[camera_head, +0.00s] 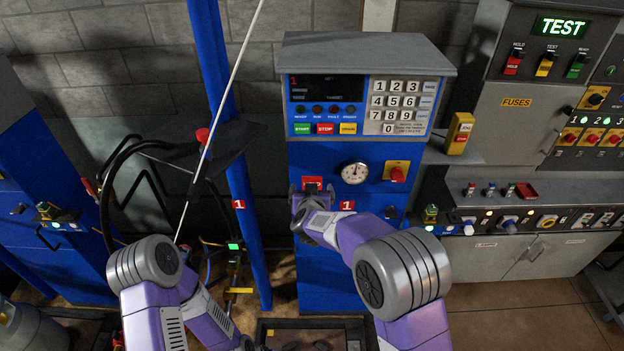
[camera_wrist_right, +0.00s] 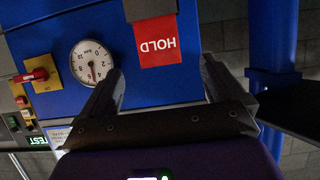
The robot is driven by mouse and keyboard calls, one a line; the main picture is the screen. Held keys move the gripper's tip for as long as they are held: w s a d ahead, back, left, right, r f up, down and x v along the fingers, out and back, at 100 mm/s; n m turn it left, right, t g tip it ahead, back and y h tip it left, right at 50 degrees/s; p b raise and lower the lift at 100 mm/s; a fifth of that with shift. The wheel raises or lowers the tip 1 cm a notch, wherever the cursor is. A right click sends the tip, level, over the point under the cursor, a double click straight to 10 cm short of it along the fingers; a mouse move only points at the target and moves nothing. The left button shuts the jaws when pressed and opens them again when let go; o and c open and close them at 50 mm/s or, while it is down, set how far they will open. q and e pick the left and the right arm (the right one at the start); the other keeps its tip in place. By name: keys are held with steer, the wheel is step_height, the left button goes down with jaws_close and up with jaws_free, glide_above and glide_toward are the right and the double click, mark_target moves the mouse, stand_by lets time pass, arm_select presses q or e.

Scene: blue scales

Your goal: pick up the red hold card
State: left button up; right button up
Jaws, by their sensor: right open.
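The red hold card (camera_wrist_right: 158,42) hangs on the front of the blue scale under a dark holder; its HOLD lettering is upside down in the right wrist view. In the head view the card (camera_head: 312,183) shows as a small red patch just beyond my right gripper (camera_head: 312,191). In the wrist view my right gripper (camera_wrist_right: 160,72) is open and empty, one finger on each side of the card's line. The card lies beyond the fingertips, with no contact visible. My left arm is low at the left of the head view; its gripper does not show clearly.
A round dial (camera_head: 354,173) and a yellow plate with a red switch (camera_head: 396,172) sit right of the card. A keypad (camera_head: 400,106) is above. A blue post (camera_head: 240,180) stands to the left. A control cabinet (camera_head: 520,110) fills the right.

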mark_target(312, 177)
steer(key=shift+w+d+f+p, duration=0.1)
steer(key=shift+w+f+p, duration=0.1)
steer(key=shift+w, duration=1.05)
steer(key=shift+w+a+f+p, duration=0.1)
steer(key=shift+w+f, duration=0.15)
steer(key=shift+w, duration=0.95)
steer(key=shift+w+d+f+p, duration=0.1)
steer(key=shift+w+f+p, duration=0.1)
steer(key=shift+w, duration=1.05)
steer(key=shift+c, duration=0.2)
steer(key=c, duration=1.3)
steer(key=shift+r, duration=0.1)
